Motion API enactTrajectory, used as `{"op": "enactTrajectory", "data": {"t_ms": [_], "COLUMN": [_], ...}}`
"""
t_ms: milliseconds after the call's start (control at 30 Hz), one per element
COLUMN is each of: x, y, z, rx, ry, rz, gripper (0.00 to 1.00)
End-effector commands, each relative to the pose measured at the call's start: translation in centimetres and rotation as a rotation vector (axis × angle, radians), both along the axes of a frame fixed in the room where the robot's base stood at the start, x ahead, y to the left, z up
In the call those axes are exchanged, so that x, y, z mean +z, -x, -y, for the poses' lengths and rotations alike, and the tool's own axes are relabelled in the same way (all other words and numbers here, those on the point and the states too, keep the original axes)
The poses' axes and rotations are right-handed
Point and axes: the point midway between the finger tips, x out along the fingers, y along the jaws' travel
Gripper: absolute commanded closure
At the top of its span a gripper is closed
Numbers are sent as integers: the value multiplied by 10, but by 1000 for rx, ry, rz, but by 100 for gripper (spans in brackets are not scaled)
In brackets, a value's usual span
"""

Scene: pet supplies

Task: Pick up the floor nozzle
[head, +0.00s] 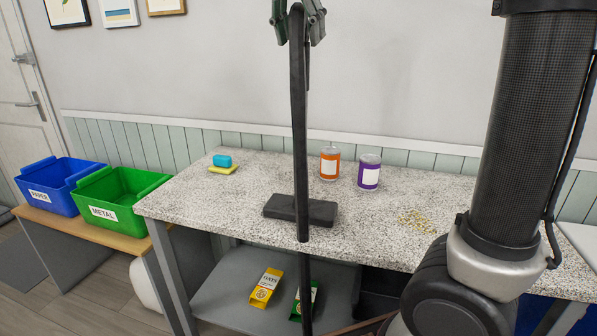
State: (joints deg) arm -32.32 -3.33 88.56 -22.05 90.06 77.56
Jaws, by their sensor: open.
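The floor nozzle appears to be the dark, flat, wide block (276,208) lying on the speckled table top (185,205) near the middle. A dark upright pole (300,130) crosses in front of it and hides part of its middle. I cannot tell whether the pole is joined to the block. My gripper (298,38) is at the top edge of the picture, high above the table and apart from the block. Its fingers are spread on either side of the pole's upper end, and it is open. Its upper part is out of the picture.
An orange can (330,164) and a purple can (369,173) stand behind the block. A sponge (222,161) lies at the back left. Yellow bits (415,221) are scattered at right. Blue (52,180) and green (115,198) bins stand left.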

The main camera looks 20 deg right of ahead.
Motion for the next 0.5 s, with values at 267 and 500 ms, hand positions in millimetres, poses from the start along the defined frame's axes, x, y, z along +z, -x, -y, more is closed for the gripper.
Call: {"op": "enactTrajectory", "data": {"t_ms": [267,500], "x": [-37,-63], "y": [-9,-17], "z": [9,15], "rx": [-1,1], "ry": [1,0], "rz": [-3,-2], "gripper": [44,44]}}
